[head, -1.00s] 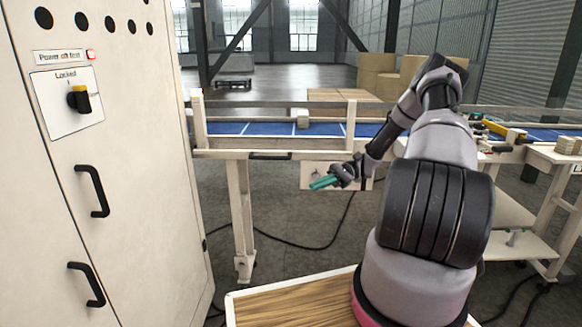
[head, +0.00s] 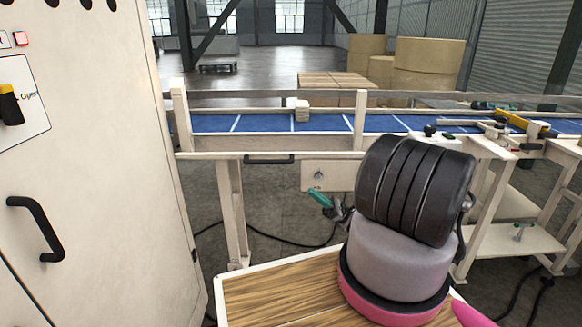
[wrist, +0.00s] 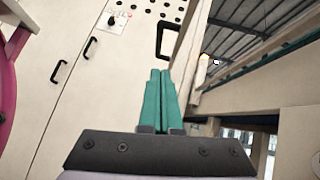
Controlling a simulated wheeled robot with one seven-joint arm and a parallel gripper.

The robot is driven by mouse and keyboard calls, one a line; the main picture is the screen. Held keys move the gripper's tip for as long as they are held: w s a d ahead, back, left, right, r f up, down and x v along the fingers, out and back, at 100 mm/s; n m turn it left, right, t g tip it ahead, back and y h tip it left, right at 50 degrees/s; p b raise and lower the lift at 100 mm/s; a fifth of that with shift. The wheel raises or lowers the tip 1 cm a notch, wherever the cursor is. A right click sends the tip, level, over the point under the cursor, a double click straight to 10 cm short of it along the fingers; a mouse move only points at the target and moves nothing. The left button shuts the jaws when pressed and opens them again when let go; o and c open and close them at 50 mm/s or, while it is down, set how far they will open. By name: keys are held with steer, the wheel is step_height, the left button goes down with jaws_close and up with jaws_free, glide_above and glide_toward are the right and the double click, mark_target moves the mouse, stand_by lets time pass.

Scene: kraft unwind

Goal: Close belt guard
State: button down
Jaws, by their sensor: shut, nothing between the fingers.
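The blue conveyor belt (head: 265,123) runs across the head view behind a cream rail frame (head: 181,115). A cream front bar with a black handle (head: 269,160) sits below the belt and seems to be part of the belt guard. I cannot tell how far the guard is open. My gripper (head: 320,199) is low in front of the conveyor, below and right of that handle, partly hidden by my arm. Its teal fingers (wrist: 160,101) are shut and empty. In the wrist view a black handle (wrist: 161,42) lies beyond the fingertips, apart from them.
A tall cream cabinet (head: 85,190) with a handle (head: 37,228) and a yellow-black knob (head: 10,104) stands close on the left. A small control box (head: 328,175) hangs under the conveyor. A side frame with a shelf (head: 508,240) stands right. Cables lie on the floor.

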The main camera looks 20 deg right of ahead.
glide_toward(285, 163)
steer(key=w+a+f, duration=0.1)
steer(key=w+a, duration=0.1)
steer(key=a, duration=0.1)
steer(key=r, duration=0.4)
steer(key=shift+s+a+r, duration=0.1)
steer(key=shift+s+a, duration=0.15)
steer(key=shift+a, duration=0.15)
